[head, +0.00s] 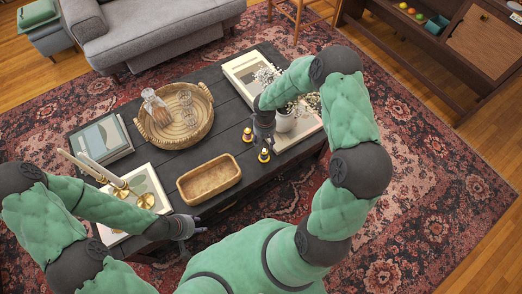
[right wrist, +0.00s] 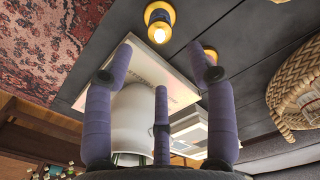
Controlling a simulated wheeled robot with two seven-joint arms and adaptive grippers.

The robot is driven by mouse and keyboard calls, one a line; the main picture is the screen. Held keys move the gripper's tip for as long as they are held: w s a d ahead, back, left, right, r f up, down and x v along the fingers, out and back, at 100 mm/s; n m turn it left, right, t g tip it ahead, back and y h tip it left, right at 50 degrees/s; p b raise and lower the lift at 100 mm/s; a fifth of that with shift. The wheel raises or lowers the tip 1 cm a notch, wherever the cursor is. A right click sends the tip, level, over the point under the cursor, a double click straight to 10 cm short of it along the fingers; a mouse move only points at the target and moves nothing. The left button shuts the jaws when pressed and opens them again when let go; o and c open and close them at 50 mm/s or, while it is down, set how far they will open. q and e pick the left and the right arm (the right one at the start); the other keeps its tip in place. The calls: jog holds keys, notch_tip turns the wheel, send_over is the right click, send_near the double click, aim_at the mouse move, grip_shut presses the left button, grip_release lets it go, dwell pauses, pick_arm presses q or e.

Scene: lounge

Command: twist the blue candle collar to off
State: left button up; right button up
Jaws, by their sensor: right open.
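Two small candles with yellow bases and dark collars stand on the black coffee table (head: 230,92): a back one (head: 247,135) and a front one (head: 264,156). In the right wrist view one candle (right wrist: 159,28) has a bright glowing centre and a dark bluish collar. The other candle (right wrist: 210,52) is mostly hidden behind a finger.
A white vase with flowers (head: 285,121) stands just right of my right gripper. A wooden tray (head: 209,180) lies to the front left, a round wicker basket (head: 150,133) with glassware behind it. Brass candlesticks (head: 146,200) and books (head: 104,140) are at the left.

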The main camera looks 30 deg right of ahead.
aim_at(264, 149)
notch_tip(264, 149, down, 8)
jog(key=b, duration=0.3)
grip_shut()
